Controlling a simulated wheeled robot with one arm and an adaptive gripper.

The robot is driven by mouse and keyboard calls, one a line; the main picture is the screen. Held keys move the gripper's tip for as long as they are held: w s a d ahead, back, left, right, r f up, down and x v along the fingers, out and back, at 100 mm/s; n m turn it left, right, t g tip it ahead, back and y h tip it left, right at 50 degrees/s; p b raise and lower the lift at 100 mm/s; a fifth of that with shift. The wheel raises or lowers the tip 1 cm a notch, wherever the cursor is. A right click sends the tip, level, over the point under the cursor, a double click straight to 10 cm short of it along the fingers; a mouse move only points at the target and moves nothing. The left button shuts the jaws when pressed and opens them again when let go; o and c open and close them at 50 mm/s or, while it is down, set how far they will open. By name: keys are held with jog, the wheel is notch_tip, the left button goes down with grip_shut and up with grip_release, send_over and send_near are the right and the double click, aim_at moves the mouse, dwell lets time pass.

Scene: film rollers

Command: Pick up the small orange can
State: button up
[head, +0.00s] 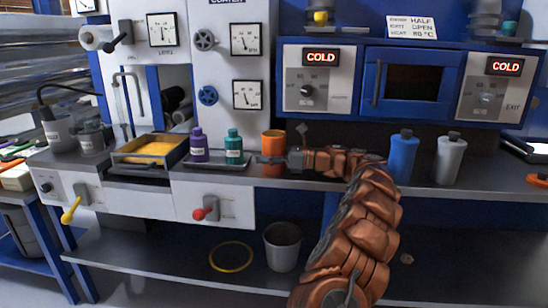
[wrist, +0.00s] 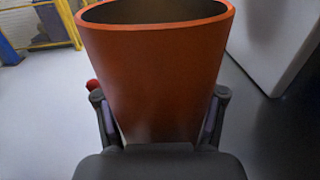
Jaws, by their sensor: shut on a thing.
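The small orange can (head: 273,141) stands out at the middle of the counter in the head view, beside a small tray. In the wrist view the orange can (wrist: 155,70) fills the middle, upright, with its open rim at the top. My gripper (wrist: 160,125) has a finger on each side of the can's lower part and is shut on it. In the head view my gripper (head: 277,160) is at the can, reached from the right by my copper-coloured arm. Whether the can's bottom touches the counter cannot be told.
A purple bottle (head: 198,145) and a teal bottle (head: 234,147) stand on the tray left of the can. A blue bottle (head: 402,158) and a grey bottle (head: 449,158) stand right of my arm. A yellow-filled pan (head: 124,163) is further left. A bucket (head: 283,250) stands on the lower shelf.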

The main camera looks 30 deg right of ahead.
aim_at(266, 141)
jog(key=c, duration=0.4)
jog(key=shift+r, duration=0.15)
jog(key=shift+r, duration=0.25)
notch_tip(266, 141, up, 4)
jog(key=shift+f+p, duration=0.25)
jog(key=shift+p, duration=0.7)
jog(key=s+d, duration=0.2)
jog(key=s, duration=0.3)
jog(key=s+d+p, duration=0.1)
jog(key=s, duration=0.4)
jog(key=s+d+p, duration=0.1)
jog(key=s+d, duration=0.1)
jog(key=s, duration=0.3)
jog(key=shift+d+r, duration=0.3)
jog(key=shift+r, duration=0.1)
